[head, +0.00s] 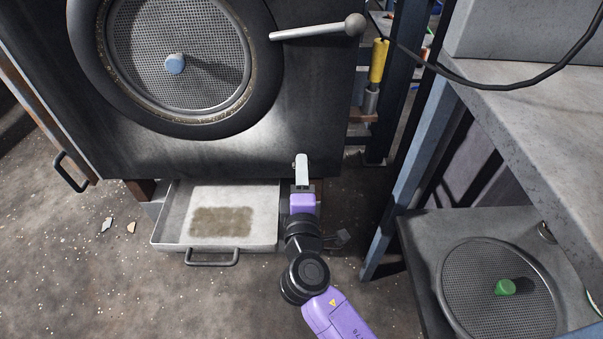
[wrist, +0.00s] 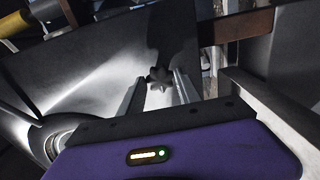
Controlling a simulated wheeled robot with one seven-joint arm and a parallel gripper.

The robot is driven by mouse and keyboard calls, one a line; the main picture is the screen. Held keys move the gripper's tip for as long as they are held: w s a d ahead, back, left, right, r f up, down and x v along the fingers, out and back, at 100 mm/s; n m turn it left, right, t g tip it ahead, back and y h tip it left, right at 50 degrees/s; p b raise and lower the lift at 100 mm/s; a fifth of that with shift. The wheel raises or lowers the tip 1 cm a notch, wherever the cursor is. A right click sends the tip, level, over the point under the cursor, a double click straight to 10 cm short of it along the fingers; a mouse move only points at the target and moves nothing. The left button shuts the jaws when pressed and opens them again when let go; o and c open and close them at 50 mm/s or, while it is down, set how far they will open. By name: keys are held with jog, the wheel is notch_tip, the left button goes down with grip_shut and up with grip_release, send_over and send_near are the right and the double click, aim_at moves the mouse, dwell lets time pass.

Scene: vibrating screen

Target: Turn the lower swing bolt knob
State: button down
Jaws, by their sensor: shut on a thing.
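The lower swing bolt knob (wrist: 160,77) is a small dark star-shaped knob, seen in the wrist view between the tips of my two fingers. My gripper (head: 301,165) is at the lower right edge of the dark screen housing (head: 230,155) and is shut on this knob. In the head view the knob is mostly hidden by my fingers. My gripper also shows in the wrist view (wrist: 160,84), its fingers on either side of the knob. How far the knob is turned cannot be told.
A round mesh screen (head: 135,60) with a blue knob (head: 174,64) sits in the housing. A ball-ended lever (head: 320,30) juts out above my gripper. An open tray (head: 170,225) lies left of my arm. A blue post (head: 408,180) and a grey table (head: 530,110) stand at right.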

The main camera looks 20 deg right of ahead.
jog(key=shift+f, duration=0.1)
jog(key=c, duration=0.9)
grip_release()
jog(key=p+v, duration=0.1)
jog(key=v, duration=0.7)
jog(key=shift+p, duration=0.3)
